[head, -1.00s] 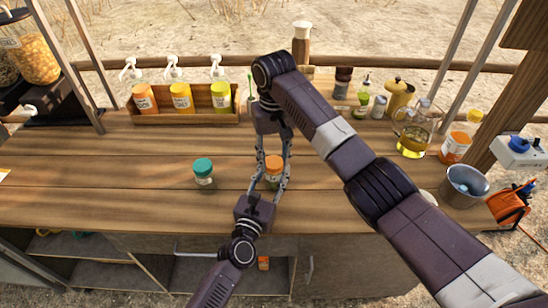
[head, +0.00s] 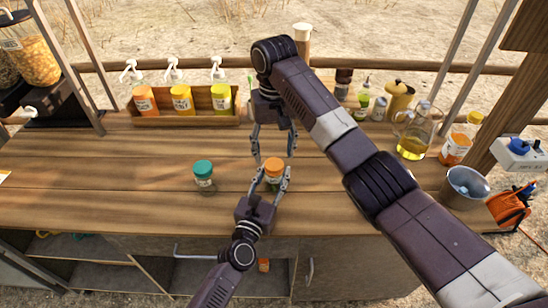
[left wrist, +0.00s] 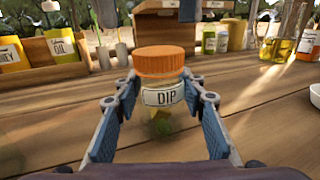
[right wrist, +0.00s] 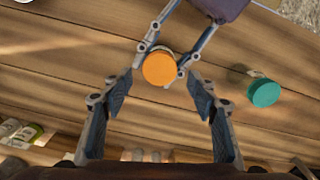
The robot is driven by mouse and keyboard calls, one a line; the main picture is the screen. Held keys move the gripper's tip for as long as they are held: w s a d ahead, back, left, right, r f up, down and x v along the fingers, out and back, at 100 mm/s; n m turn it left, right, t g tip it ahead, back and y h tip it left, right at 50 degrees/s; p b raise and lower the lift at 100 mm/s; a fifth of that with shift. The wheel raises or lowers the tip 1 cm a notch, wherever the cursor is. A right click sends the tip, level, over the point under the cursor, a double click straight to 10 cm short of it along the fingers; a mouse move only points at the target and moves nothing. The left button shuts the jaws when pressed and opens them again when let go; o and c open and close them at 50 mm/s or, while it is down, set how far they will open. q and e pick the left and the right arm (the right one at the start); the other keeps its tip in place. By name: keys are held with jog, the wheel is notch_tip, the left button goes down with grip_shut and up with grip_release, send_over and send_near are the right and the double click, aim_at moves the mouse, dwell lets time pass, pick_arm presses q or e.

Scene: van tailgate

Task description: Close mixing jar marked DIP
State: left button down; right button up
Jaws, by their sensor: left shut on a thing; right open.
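The jar marked DIP (left wrist: 164,97) is clear with a ribbed orange lid and stands upright on the wooden counter. Its lid (head: 273,164) sits on top of it in the head view. My left gripper (head: 273,182) is shut on the jar body below the lid. In the right wrist view the orange lid (right wrist: 159,69) is seen from above, just beyond my right fingers. My right gripper (head: 273,148) is open and empty, behind and above the lid. I cannot tell whether the lid is screwed tight.
A second jar with a teal lid (head: 204,173) stands to the left of the DIP jar. Pump bottles in a wooden rack (head: 186,116) stand at the back left. An oil jug (head: 412,143) and a metal bucket (head: 465,186) are at the right.

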aim_at(274, 164)
jog(key=shift+r, duration=0.5)
jog(key=shift+c, duration=0.5)
jog(key=n, duration=0.1)
jog(key=r+n, duration=0.1)
jog(key=n, duration=0.2)
jog(key=shift+w+a+r, duration=0.25)
jog(key=shift+r, duration=0.15)
jog(key=n, duration=0.1)
jog(key=r+n, duration=0.1)
jog(key=n, duration=0.1)
jog(key=shift+n, duration=0.3)
jog(key=n, duration=0.3)
jog(key=shift+s+d+r, duration=0.25)
jog(key=shift+r, duration=0.05)
jog(key=shift+f, duration=4)
